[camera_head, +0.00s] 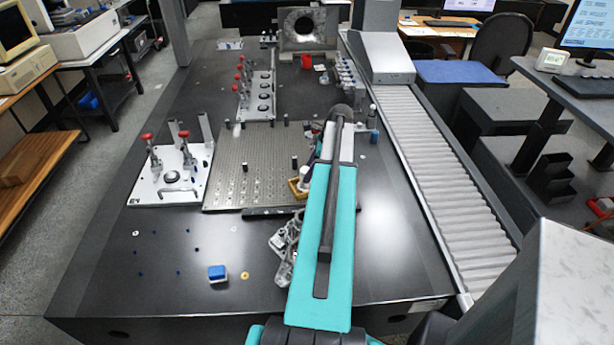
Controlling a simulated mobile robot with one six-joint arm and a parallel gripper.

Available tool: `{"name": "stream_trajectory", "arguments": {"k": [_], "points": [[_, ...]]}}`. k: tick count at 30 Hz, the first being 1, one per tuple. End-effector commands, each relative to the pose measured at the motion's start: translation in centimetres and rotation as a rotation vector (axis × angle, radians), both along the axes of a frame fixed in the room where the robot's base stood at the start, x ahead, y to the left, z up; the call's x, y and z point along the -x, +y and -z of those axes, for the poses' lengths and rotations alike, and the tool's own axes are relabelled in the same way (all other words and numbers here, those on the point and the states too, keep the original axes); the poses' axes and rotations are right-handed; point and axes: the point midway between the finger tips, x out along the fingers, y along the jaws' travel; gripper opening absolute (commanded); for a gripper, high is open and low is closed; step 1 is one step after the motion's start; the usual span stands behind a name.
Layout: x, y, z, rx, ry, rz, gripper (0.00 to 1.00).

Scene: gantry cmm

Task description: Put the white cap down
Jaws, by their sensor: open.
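I cannot make out the white cap for certain. A small white upright item (305,172) stands at a small tan tray (293,188), partly covered by my arm, and it is too small to identify. My teal arm reaches up the middle of the picture from the bottom edge, over the dark table (200,285). My gripper does not show; the arm hides the area behind it. What it may hold cannot be seen.
A perforated metal plate (245,150) lies mid-table, beside a white fixture plate with red-handled clamps (140,190). A grey metal part (280,243) and a blue block (217,273) lie nearer. A ribbed grey cover (440,155) runs along the right. The front left is mostly clear.

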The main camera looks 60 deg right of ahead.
Motion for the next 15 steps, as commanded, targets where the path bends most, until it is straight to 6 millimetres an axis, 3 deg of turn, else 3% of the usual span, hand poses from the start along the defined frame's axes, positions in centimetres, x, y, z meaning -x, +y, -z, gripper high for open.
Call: {"name": "stream_trajectory", "arguments": {"k": [15], "points": [[2.2, -1.0, -5.7, 0.000, 0.000, 0.001, 0.50]]}}
